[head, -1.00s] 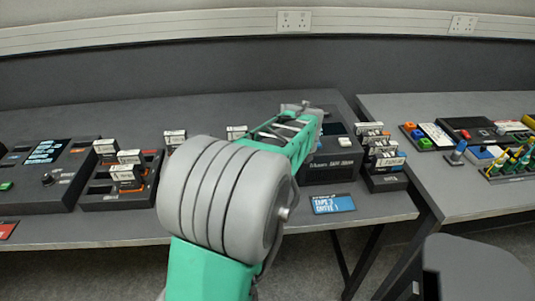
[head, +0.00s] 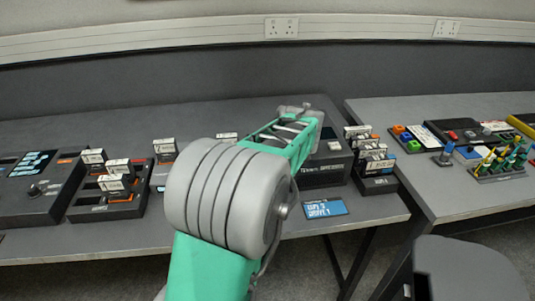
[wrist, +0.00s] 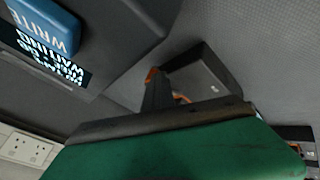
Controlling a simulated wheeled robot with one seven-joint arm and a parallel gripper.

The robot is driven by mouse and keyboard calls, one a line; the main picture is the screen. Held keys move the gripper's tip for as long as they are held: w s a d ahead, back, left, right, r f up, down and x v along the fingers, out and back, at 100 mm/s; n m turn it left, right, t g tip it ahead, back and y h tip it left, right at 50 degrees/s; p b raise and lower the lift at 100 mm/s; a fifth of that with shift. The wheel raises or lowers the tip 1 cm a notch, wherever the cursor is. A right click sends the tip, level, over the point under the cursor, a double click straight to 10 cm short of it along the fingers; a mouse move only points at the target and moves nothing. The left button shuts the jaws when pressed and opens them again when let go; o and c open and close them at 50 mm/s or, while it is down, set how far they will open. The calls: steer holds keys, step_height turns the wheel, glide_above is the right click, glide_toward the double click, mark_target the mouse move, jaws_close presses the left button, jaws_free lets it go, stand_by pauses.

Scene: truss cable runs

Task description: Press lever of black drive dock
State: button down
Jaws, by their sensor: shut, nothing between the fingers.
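A dark drive unit with a light key on top (head: 333,146) stands on the desk in the head view, partly hidden by my arm. In the wrist view, a black box-shaped dock (wrist: 207,72) sits near the middle, with an orange-tipped dark part (wrist: 154,82) at its left side. I cannot tell for certain that this part is the lever. My gripper (head: 297,110) is shut and empty at the far end of my green arm, over the desk by the drive unit. Its fingertips are small in the head view and cannot be made out in the wrist view.
A lit text screen (wrist: 58,62) and a blue WRITE button (wrist: 48,25) show in the wrist view. A slotted rack with labelled cartridges (head: 112,205) stands left, another cartridge stand (head: 379,184) right of the drive unit. A blue card (head: 324,208) lies at the desk's front.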

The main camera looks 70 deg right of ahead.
steer(key=s+a+r, duration=0.4)
steer(key=a+r, duration=0.4)
steer(key=shift+s+b, duration=0.35)
steer(key=shift+b, duration=0.1)
steer(key=shift+a, duration=0.15)
steer(key=w+a+y+p, duration=0.4)
steer(key=w+a+p, duration=0.2)
steer(key=w+a, duration=1.7)
steer(key=a+f+n+g+y+p, duration=0.1)
steer(key=a+p, duration=0.3)
steer(key=a, duration=1.8)
steer(key=shift+s+g+y, duration=0.3)
